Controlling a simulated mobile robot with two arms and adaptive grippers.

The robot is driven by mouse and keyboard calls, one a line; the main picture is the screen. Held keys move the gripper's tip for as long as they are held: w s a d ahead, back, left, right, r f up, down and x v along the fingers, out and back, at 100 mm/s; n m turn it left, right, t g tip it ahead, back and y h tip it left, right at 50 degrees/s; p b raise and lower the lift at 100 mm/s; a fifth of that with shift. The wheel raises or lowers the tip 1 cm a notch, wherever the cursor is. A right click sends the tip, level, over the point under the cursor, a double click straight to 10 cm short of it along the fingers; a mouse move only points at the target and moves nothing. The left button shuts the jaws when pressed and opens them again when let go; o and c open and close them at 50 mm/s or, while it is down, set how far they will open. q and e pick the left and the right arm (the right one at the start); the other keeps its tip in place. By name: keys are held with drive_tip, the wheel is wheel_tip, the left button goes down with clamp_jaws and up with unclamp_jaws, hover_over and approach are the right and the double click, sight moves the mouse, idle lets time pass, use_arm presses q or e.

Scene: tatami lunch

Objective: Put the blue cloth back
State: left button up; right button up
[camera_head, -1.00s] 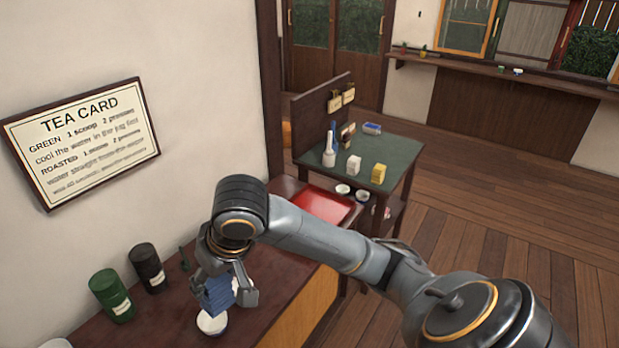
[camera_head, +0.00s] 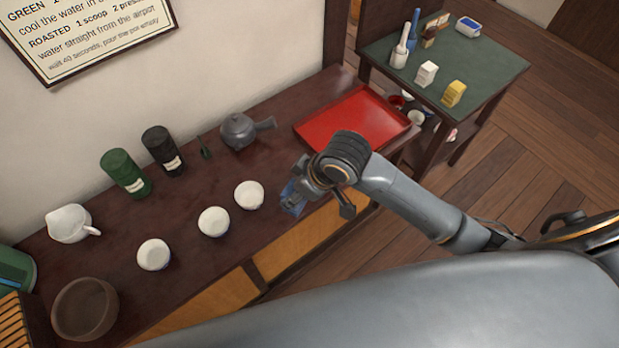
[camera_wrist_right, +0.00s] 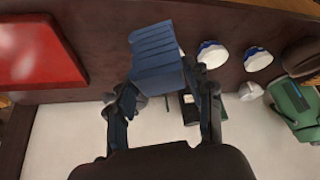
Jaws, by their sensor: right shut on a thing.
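The folded blue cloth (camera_head: 292,198) is in my right gripper (camera_head: 322,198), partly hidden by it in the head view. In the right wrist view the cloth (camera_wrist_right: 158,58) shows as a ridged, folded block between the two fingers (camera_wrist_right: 165,95). The gripper is shut on it. It is over the front part of the dark counter (camera_head: 215,262), right of the row of white cups and in front of the red tray (camera_head: 352,122). I cannot tell whether the cloth touches the counter. My left gripper is not in view.
Three white cups (camera_head: 249,195) stand in a row left of the gripper. A grey teapot (camera_head: 238,131), black canister (camera_head: 163,150), green canister (camera_head: 125,173), white pitcher (camera_head: 68,224) and brown bowl (camera_head: 85,308) share the counter. A green-topped table (camera_head: 490,70) stands beyond the tray.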

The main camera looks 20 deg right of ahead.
drive_tip(key=w+d+f, duration=0.2)
drive_tip(key=w+f, duration=0.1)
drive_tip(key=w+d+f, duration=0.2)
drive_tip(key=w+f, duration=0.1)
drive_tip(key=f, duration=0.1)
drive_tip(key=w+d+f+p, duration=0.1)
drive_tip(key=w+d+f, duration=0.1)
drive_tip(key=w+f, duration=0.1)
drive_tip(key=shift+w+d+f, duration=0.25)
drive_tip(key=shift+w+f, duration=0.05)
drive_tip(key=shift+f, duration=0.25)
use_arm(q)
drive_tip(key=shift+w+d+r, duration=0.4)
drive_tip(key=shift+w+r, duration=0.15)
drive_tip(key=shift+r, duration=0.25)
use_arm(e)
drive_tip(key=shift+f, duration=0.3)
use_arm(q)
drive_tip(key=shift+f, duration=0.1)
use_arm(e)
drive_tip(key=shift+f, duration=0.15)
drive_tip(key=o, duration=1)
